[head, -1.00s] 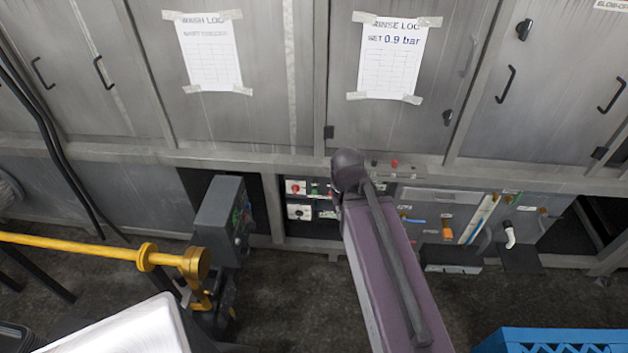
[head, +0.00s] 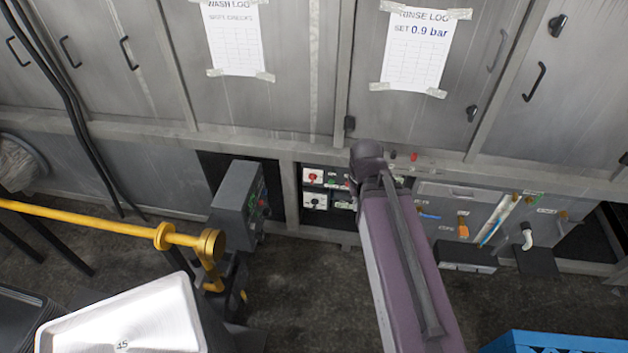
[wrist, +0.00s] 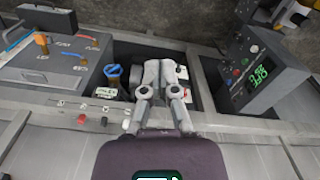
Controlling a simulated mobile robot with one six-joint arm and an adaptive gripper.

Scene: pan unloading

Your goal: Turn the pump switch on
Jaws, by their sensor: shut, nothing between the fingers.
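I cannot single out the pump switch by its label. A recessed control panel (head: 315,190) under the cabinets shows a red knob and a dark knob on white plates, with small green and red parts beside them. My arm's end covers its right side. In the wrist view my gripper (wrist: 157,64) is shut and empty, in front of this recess. It hides most of the panel; parts of the white plates (wrist: 182,73) show just right of the fingers. Contact with the panel cannot be told. In the head view my fingers are hidden behind my wrist.
A grey box with a green display (wrist: 258,75) stands beside the recess. A blue-handled valve (wrist: 112,72) is left of my fingers. Red and black buttons (wrist: 82,119) sit on the ledge. A yellow bar (head: 90,222), white tray (head: 130,315) and blue crate (head: 560,342) are nearer.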

